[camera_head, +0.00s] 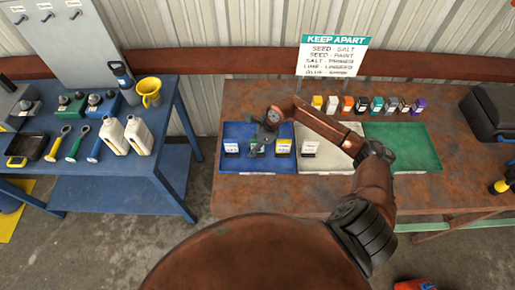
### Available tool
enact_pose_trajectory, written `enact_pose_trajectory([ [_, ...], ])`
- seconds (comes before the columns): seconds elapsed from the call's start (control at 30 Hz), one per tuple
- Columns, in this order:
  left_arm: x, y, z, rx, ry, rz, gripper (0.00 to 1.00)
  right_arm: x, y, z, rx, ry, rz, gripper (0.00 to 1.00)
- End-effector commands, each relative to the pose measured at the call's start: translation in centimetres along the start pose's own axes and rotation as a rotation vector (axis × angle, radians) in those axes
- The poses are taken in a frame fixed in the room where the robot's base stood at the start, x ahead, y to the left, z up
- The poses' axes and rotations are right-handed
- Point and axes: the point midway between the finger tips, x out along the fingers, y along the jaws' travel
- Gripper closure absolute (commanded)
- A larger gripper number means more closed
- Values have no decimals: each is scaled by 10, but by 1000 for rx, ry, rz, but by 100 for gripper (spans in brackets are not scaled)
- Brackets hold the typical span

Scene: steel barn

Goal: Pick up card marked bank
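Small cards or labelled blocks stand on the mats, and their print is too small to read, so I cannot tell which is marked bank. One black-and-white card (231,148) is at the left of the blue mat (260,167). A white card (310,148) stands on the white mat (335,161). My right gripper (258,142) hangs over the middle of the blue mat, between the two cards there. Its fingers are small and dark, and I cannot tell whether they hold something. My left gripper is not in view.
A row of several coloured blocks (361,104) stands behind the mats, under a "KEEP APART" sign (335,56). A green mat (405,155) lies empty at right. A black case (490,112) is farther right. A blue table (120,165) holds tools, white jugs and a yellow funnel.

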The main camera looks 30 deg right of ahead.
Motion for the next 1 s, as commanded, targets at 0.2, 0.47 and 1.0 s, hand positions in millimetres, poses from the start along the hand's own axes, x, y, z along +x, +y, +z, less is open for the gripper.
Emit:
enact_pose_trajectory([
  [0.2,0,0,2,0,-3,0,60,0,0,0,0,0,0,74],
  [0.47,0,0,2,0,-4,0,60,0,0,0,0,0,0,92],
  [1.0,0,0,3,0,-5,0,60,-1,0,1,0,-1,0,100],
])
